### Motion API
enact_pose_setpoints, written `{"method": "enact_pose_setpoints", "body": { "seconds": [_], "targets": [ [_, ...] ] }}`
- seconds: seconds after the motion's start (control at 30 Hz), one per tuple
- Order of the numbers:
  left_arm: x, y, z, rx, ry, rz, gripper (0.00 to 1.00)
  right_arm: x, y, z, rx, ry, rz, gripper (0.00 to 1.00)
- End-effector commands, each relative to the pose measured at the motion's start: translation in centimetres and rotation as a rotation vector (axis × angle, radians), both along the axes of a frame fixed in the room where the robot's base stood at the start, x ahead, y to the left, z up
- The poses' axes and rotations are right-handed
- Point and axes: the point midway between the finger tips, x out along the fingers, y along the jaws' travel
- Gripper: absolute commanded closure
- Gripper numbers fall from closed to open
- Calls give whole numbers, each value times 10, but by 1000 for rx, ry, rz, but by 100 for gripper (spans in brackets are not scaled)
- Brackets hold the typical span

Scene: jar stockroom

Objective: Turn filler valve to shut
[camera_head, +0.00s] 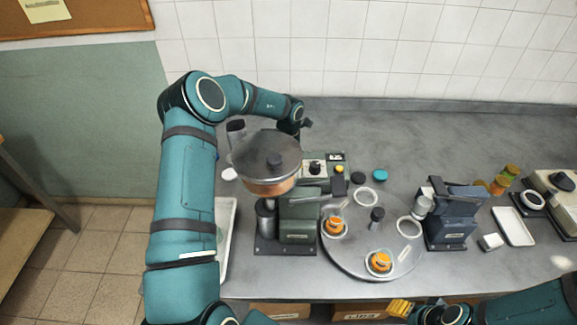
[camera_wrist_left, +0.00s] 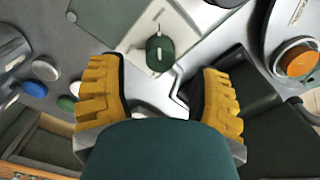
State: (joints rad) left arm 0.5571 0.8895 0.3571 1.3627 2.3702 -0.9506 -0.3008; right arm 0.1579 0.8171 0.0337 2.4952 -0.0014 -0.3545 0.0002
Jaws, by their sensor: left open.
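The filler (camera_head: 298,215) stands left of centre on the bench, with a round lidded hopper (camera_head: 267,150). A dark knob on a pale plate (camera_head: 315,168) sits on its top; I cannot tell for sure that this is the valve. In the left wrist view a dark green knob with a pale mark (camera_wrist_left: 160,54) lies ahead, between and apart from the fingers. My left gripper (camera_wrist_left: 164,95) is open and empty. In the head view its wrist is behind the hopper and the fingers are hidden. My right gripper (camera_head: 400,307) shows only partly at the bottom edge.
A round turntable (camera_head: 350,255) with orange-filled jars (camera_head: 380,262) stands right of the filler. A dark blue machine (camera_head: 455,220) and a white tray (camera_head: 513,226) are farther right. Black (camera_head: 358,179) and teal (camera_head: 380,175) lids lie behind the turntable.

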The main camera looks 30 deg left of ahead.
Motion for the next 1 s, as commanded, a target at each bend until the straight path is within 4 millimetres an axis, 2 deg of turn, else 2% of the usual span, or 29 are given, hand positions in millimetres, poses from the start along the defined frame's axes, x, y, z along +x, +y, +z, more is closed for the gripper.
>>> {"method": "enact_pose_setpoints", "body": {
  "seconds": [0.1,0.23,0.63,0.67,0.7,0.83,1.0],
  "targets": [
    [0,0,-18,0,1,-1,36,0,0,1,0,0,0,53],
    [0,0,-30,0,1,-1,36,0,0,1,0,0,0,53],
    [0,0,-36,1,0,-1,36,0,0,1,0,0,0,53],
    [0,0,-36,1,0,-1,42,0,0,1,0,0,0,53],
    [0,0,-36,1,0,0,56,0,0,1,0,0,0,53],
    [0,0,-36,1,0,0,100,0,0,1,0,0,0,53],
    [0,0,-36,1,0,1,100,0,0,1,0,0,0,53]
  ]
}}
